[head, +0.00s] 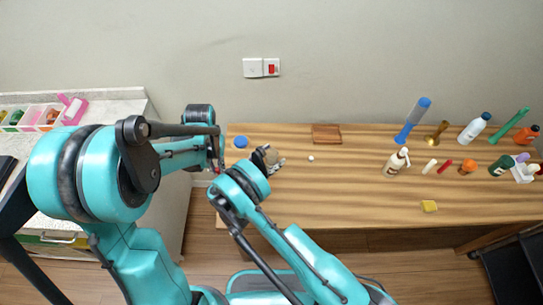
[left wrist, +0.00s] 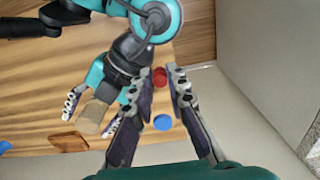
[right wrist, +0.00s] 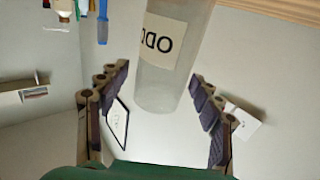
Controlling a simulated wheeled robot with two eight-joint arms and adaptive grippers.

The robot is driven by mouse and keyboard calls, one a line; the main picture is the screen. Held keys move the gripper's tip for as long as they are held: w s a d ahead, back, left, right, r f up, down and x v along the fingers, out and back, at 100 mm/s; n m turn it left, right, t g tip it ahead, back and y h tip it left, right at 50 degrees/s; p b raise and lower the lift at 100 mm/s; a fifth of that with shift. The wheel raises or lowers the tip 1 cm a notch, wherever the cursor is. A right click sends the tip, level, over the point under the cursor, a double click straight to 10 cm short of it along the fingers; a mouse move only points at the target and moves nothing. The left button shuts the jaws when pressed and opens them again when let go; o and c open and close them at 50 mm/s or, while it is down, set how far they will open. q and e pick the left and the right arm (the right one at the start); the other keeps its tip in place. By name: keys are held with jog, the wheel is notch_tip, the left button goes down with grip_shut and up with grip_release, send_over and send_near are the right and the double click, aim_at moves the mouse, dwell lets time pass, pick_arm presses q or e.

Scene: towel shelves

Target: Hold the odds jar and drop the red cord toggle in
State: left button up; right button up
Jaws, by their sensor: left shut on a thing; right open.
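The odds jar (right wrist: 172,88), a pale see-through cylinder with an "ODD…" label, stands between the open fingers of my right gripper (right wrist: 158,105) in the right wrist view. Whether a finger touches it cannot be told. In the left wrist view the jar (left wrist: 92,116) shows as a tan shape between the right gripper's fingers. The red cord toggle (left wrist: 159,75) is at the fingertips of my left gripper (left wrist: 165,72), which is shut on it. In the head view my left gripper (head: 216,167) is at the table's left edge, left of my right gripper (head: 272,160).
A blue round lid (head: 240,142) lies near the wooden table's left end. A brown wooden tray (head: 326,134) and a small white piece (head: 311,158) lie further right. Several bottles and tools crowd the right end; the middle is clear.

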jog(key=shift+a, duration=0.1)
jog(key=v, duration=1.1)
jog(key=shift+s+a, duration=0.3)
jog(key=shift+c, duration=0.3)
